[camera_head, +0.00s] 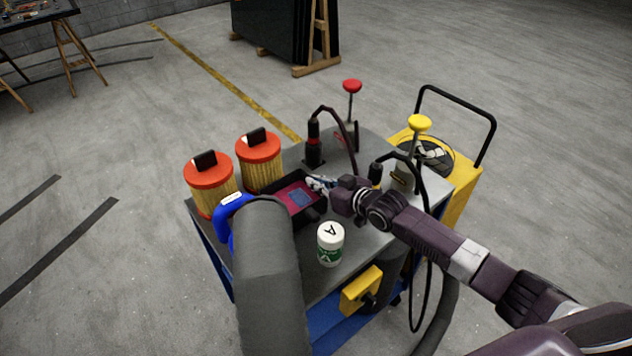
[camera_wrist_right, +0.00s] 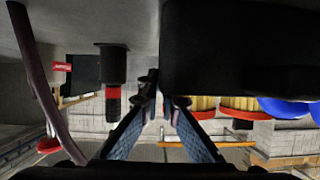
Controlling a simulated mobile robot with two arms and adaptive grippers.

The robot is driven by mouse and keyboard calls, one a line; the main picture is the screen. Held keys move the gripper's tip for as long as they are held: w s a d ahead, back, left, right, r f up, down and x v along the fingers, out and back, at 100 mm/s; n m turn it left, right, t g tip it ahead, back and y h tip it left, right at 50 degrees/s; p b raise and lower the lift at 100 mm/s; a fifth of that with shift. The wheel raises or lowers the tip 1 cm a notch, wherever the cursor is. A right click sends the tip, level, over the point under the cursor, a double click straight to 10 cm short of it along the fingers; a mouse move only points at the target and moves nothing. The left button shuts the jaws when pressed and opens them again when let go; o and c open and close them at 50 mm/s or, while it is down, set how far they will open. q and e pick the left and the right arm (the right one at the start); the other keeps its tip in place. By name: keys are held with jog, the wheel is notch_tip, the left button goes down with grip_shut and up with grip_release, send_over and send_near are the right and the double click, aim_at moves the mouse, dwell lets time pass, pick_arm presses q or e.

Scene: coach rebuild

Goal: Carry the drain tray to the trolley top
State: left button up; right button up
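A black, shallow, tray-like object (camera_head: 318,211) with a reddish inside and a blue patch lies on the grey trolley top (camera_head: 292,255); I cannot tell for sure that it is the drain tray. My right gripper (camera_head: 316,184) is at its far right edge. In the right wrist view a large black body (camera_wrist_right: 240,45), likely the same object, is right beside the fingertips. The fingers (camera_wrist_right: 165,95) stand apart with a gap between them; whether they touch it is unclear. My left gripper is not in view.
Two orange-capped filters (camera_head: 260,163) stand at the trolley's left. A blue-ended grey hose (camera_head: 268,270) crosses the front left. A white bottle (camera_head: 330,244) stands in front of the gripper. Black-red (camera_head: 313,145) and yellow-topped fittings (camera_head: 419,124) stand behind.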

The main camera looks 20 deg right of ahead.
jog(key=o, duration=0.4)
jog(key=v, duration=1.2)
jog(key=shift+b, duration=0.3)
